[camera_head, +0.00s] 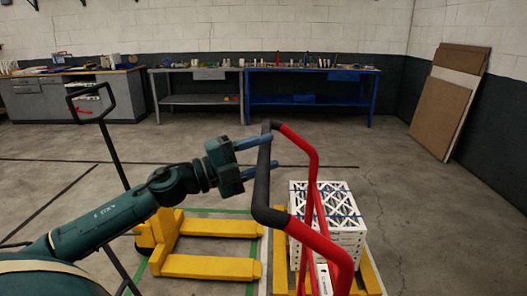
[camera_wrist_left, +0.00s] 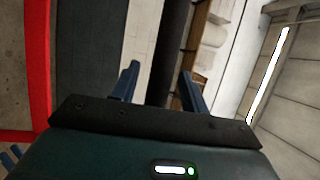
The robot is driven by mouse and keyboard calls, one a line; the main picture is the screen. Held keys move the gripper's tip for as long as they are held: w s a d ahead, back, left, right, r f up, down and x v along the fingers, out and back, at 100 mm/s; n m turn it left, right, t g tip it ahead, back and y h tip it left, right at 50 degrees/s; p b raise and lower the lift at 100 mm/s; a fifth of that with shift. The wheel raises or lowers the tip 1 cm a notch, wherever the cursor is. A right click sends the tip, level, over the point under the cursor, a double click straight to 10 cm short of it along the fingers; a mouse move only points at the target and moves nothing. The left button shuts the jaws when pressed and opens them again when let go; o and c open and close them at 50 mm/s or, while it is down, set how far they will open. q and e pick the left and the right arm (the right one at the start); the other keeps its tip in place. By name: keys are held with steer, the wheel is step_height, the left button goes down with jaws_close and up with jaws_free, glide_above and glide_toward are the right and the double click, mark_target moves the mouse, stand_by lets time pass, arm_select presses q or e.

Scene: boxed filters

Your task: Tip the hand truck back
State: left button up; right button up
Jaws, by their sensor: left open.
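The hand truck (camera_head: 315,195) is a red tube frame in the head view. Its top bar carries a black grip (camera_head: 259,185). My left gripper (camera_head: 273,151) comes in from the left with its blue fingers open. The fingers lie on either side of the black grip. In the left wrist view the dark grip (camera_wrist_left: 170,50) runs between the open fingers (camera_wrist_left: 160,75). A red tube (camera_wrist_left: 38,60) shows at the left there. Small blue finger-like shapes (camera_wrist_left: 12,156) show at its lower left edge, possibly my right gripper. The truck's foot is hidden.
A stack of white boxed filters (camera_head: 345,215) with blue straps stands behind the hand truck. A yellow pallet jack (camera_head: 210,266) with a black handle stands to the left. Workbenches (camera_head: 310,70) line the back wall, and boards (camera_head: 445,105) lean at the right.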

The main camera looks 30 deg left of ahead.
arm_select(q)
steer(key=shift+w+d, duration=0.1)
steer(key=shift+w, duration=0.05)
steer(key=shift+c, duration=0.4)
jaws_close()
